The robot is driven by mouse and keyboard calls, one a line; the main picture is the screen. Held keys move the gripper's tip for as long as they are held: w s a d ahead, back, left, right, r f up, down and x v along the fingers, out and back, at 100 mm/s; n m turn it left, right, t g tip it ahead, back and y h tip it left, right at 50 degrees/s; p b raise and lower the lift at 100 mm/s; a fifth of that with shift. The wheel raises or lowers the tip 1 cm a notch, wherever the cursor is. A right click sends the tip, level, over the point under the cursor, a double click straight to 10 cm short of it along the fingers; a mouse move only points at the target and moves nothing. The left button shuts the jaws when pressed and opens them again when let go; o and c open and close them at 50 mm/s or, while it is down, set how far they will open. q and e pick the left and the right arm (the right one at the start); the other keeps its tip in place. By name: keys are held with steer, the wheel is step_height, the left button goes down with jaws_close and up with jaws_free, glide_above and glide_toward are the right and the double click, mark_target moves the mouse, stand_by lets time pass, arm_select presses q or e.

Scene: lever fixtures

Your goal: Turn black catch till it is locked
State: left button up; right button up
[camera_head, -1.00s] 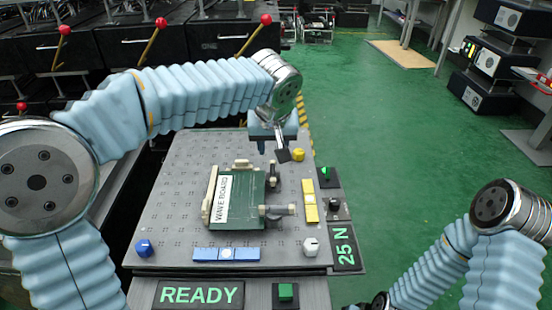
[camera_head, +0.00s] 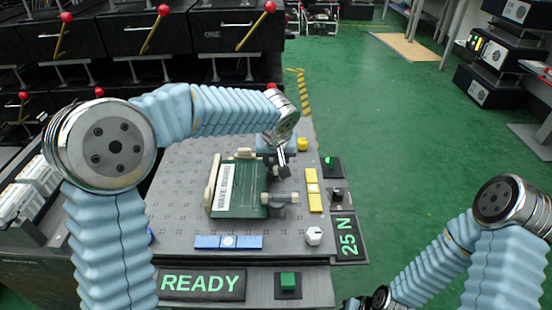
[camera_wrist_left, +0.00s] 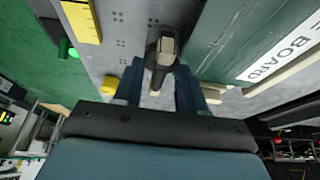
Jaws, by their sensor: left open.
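The green board labelled WAVE BOARD (camera_head: 252,203) lies on a grey perforated plate (camera_head: 180,205). A dark catch with a pale tip (camera_wrist_left: 163,52) stands beside the board's edge in the left wrist view. In the head view it is at the board's upper right, mostly hidden by my gripper. A second dark grey catch (camera_head: 287,198) is at the board's lower right and points right. My left gripper (camera_wrist_left: 160,92) is open, with its two blue fingers on either side of the first catch; contact cannot be told.
Yellow (camera_head: 313,190) and blue (camera_head: 228,242) bars, a yellow knob (camera_head: 302,143) and a white knob (camera_head: 314,236) surround the board. Signs read 25 N (camera_head: 348,236) and READY (camera_head: 200,283). Green floor (camera_head: 400,130) is open to the right.

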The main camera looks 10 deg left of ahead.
arm_select(q)
jaws_close()
